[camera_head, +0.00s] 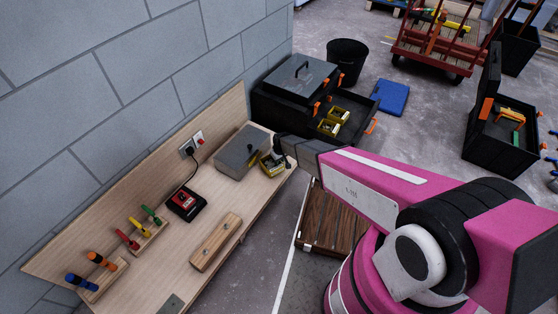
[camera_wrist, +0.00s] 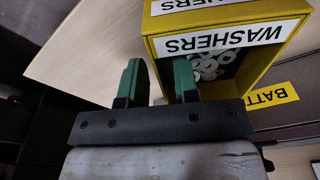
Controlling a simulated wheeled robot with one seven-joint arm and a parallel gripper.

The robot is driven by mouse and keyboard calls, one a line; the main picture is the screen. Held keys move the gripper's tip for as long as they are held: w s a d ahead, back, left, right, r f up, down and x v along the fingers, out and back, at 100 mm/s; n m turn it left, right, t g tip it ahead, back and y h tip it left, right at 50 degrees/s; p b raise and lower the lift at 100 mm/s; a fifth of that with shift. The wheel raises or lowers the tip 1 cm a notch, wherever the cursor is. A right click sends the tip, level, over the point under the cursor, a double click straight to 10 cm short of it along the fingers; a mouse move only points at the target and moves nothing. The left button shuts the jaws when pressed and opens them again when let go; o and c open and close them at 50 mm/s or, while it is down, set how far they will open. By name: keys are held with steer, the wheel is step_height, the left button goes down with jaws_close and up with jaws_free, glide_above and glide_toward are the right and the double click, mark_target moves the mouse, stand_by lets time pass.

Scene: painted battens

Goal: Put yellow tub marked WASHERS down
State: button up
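The yellow tub marked WASHERS (camera_head: 270,168) is at the far end of the wooden bench, near its right edge; it looks upright. In the wrist view the tub (camera_wrist: 262,62) shows its white WASHERS label and pale washers inside. My gripper (camera_wrist: 158,75) has two green fingers standing apart, with a visible gap between them. They are at the tub's near left corner, the right finger overlapping the tub in the picture and the left finger outside it. I see no finger clearly pressing on the tub. In the head view my gripper (camera_head: 279,152) is beside the tub, its fingers mostly hidden.
A grey box (camera_head: 239,151) stands left of the tub on the bench. A red and black charger (camera_head: 186,203), a batten with knobs (camera_head: 215,241) and screwdrivers in holders (camera_head: 140,228) lie nearer. An open black toolbox (camera_head: 352,115) holding yellow tubs is behind.

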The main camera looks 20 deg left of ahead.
steer(key=shift+r, duration=0.1)
step_height(320, 180, up, 12)
steer(key=d, duration=0.1)
steer(key=shift+s, duration=0.45)
steer(key=w+d+r+m, duration=0.1)
steer(key=d+r+m, duration=0.1)
steer(key=d+r, duration=0.7)
steer(key=d+r+m, duration=0.2)
steer(key=d+r, duration=0.4)
steer(key=d, duration=0.7)
steer(key=s+d+r+m, duration=0.3)
steer(key=d+r, duration=0.3)
steer(key=d, duration=0.5)
steer(key=s+d+r+m+h, duration=0.1)
steer(key=s+d+r+m, duration=0.2)
steer(key=s+d+r, duration=0.3)
steer(key=d+r, duration=0.1)
steer(key=d, duration=0.4)
steer(key=shift+d+r+g, duration=0.2)
steer(key=shift+d+g, duration=0.2)
steer(key=shift+w, duration=0.1)
